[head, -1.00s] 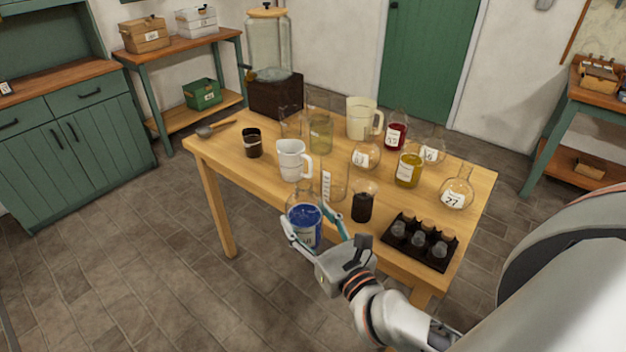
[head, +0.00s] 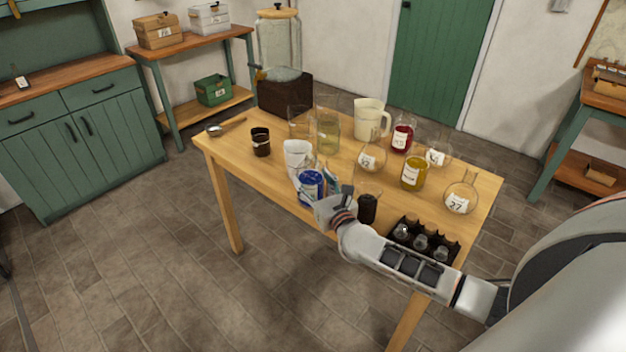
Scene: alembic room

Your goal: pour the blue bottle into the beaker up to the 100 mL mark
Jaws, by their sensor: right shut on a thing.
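The blue bottle (head: 311,187) is a clear glass vessel with blue contents and a white label. It is in my right gripper (head: 318,192) at the table's front edge, in front of the white mug, and looks roughly upright. The gripper's fingers are shut around it. A clear graduated glass, likely the beaker (head: 343,175), stands just behind and right of the gripper. It is faint and partly hidden, so its marks and contents cannot be read. My left gripper is out of view.
The white mug (head: 297,153) is close behind the bottle. A dark bottle (head: 367,209) and a black vial rack (head: 424,240) stand to the right. Flasks, a yellow bottle (head: 414,173), a red bottle (head: 402,138) and a cream pitcher (head: 369,119) crowd the wooden table (head: 228,147).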

